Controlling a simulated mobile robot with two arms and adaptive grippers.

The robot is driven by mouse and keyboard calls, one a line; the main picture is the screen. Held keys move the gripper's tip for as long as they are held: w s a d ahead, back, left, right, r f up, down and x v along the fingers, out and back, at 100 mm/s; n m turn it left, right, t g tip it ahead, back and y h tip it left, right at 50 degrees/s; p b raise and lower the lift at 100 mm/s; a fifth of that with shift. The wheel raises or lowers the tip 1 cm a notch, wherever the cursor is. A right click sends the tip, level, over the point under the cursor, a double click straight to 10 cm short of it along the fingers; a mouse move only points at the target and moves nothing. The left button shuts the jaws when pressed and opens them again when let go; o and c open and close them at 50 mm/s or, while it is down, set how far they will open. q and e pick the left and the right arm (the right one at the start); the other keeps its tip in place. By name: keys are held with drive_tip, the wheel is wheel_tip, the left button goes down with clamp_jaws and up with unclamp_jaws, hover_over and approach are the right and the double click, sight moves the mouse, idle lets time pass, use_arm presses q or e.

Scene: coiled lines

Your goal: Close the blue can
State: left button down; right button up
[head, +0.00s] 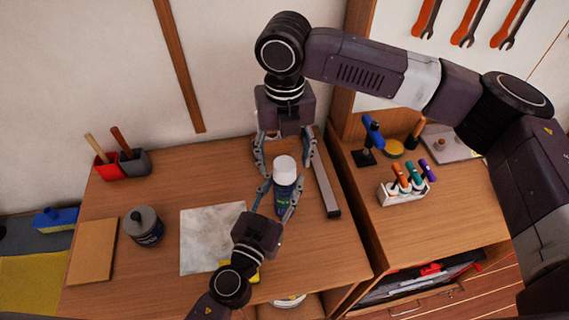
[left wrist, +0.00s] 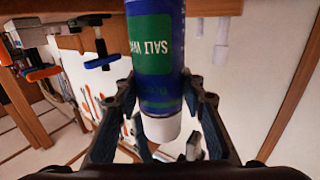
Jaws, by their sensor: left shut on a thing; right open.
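The blue can (head: 283,199) stands upright above the bench, with a green band and a white cap (head: 284,166) on its top end. My left gripper (head: 279,194) is shut around its body. In the left wrist view the can (left wrist: 158,75) appears upside down, its white cap (left wrist: 161,128) at the lower end. I cannot tell how tightly the cap sits. My right gripper (head: 286,168) is open behind the can, its two fingers apart on either side of the cap. I cannot tell whether they touch it.
A dark grey lidded pot (head: 144,228), a pale sheet (head: 205,240), and red and grey holders (head: 108,166) are on the bench. A long grey bar (head: 327,188) lies right of the can. A white rack (head: 404,192) of coloured markers stands on the right cabinet.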

wheel_tip(320, 180, up, 9)
drive_tip(key=shift+r, duration=0.2)
use_arm(q)
drive_tip(key=c, duration=1.2)
unclamp_jaws()
drive_tip(key=v, duration=1.2)
